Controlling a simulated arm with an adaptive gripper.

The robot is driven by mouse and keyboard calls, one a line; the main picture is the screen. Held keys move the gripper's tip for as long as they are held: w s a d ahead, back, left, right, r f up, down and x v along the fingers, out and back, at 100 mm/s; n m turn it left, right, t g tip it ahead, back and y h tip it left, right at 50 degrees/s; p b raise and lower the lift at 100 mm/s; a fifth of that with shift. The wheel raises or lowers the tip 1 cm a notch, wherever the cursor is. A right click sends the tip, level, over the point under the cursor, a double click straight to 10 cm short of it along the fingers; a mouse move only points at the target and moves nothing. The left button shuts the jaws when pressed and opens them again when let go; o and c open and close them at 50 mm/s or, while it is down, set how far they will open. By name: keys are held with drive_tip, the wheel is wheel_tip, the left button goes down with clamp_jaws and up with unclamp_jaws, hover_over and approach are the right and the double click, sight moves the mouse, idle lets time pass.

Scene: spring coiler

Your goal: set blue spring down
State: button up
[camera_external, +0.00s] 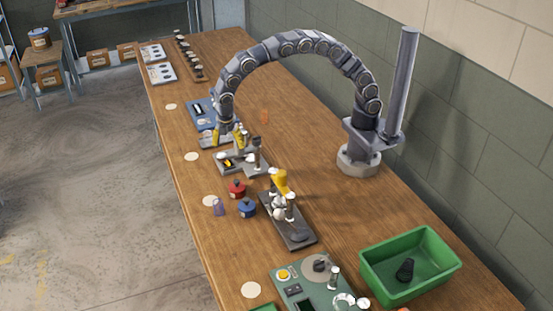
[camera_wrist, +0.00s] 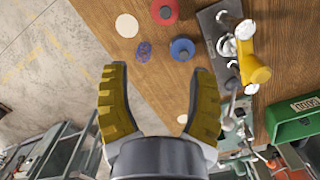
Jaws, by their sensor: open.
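A small blue-violet coil, which looks like the blue spring (camera_external: 218,208), is near the table's left edge, beside a pale round disc. It also shows in the wrist view (camera_wrist: 144,52), beyond my fingertips and apart from them. My gripper (camera_external: 229,135) is over the middle-left of the table, well behind the spring, above a grey device. In the wrist view my gripper (camera_wrist: 158,92) has its two yellow fingers spread wide, with nothing between them.
A red pot (camera_external: 237,189) and a blue pot (camera_external: 248,208) stand right of the spring. A pale disc (camera_external: 210,201) lies by it. A yellow-handled press (camera_external: 283,182) stands farther right. A green bin (camera_external: 375,250) and a green control panel (camera_external: 315,284) are at the front.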

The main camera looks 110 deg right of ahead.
drive_tip(key=s+d+r+m, duration=0.2)
drive_tip(key=s+r+m, duration=0.2)
drive_tip(key=s+r, duration=0.45)
drive_tip(key=s+a+m, duration=0.1)
drive_tip(key=s+m, duration=0.2)
drive_tip(key=s, duration=1.1)
drive_tip(key=s+a+m+g+y, duration=0.1)
drive_tip(key=s+m, duration=0.3)
drive_tip(key=s, duration=1)
drive_tip(key=shift+s+a+r, duration=0.3)
drive_tip(key=shift+s+a, duration=0.05)
drive_tip(key=shift+s, duration=0.05)
